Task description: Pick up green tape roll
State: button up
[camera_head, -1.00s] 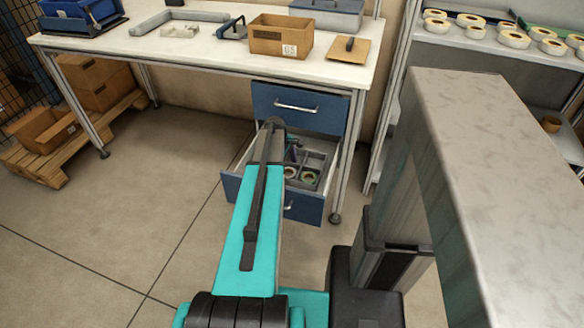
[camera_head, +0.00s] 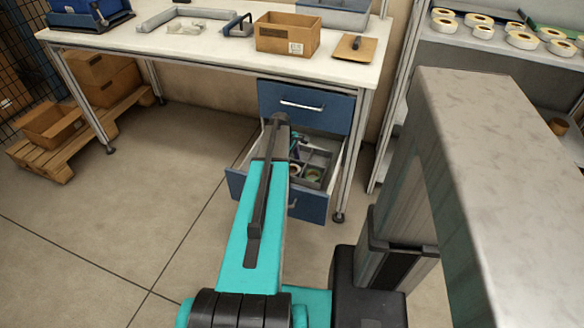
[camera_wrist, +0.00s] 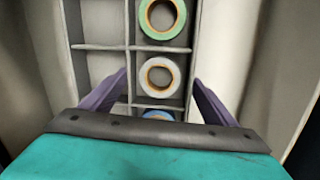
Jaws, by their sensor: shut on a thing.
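The green tape roll (camera_wrist: 163,18) lies in a compartment of the open drawer (camera_head: 307,205), at the top of the wrist view. A white tape roll (camera_wrist: 160,77) sits in the compartment below it, and a blue roll (camera_wrist: 158,115) is partly hidden nearer my wrist. My gripper (camera_wrist: 160,78) has its purple fingers down on both sides of the white roll's compartment, apart from the green roll. Gaps show between the fingers and the white roll. The fingers seem to press on the compartment walls (camera_wrist: 132,60); the contact itself is not clear.
Grey dividers (camera_wrist: 105,47) split the drawer into compartments. A closed blue drawer (camera_head: 305,92) is directly above, under the workbench (camera_head: 210,62). A shelf (camera_head: 480,55) with several tape rolls stands at the right. Open floor (camera_head: 90,225) lies to the left.

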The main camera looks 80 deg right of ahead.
notch_tip(320, 180, up, 9)
jog(key=shift+p, duration=0.3)
jog(key=shift+r, duration=0.15)
dwell(0.8)
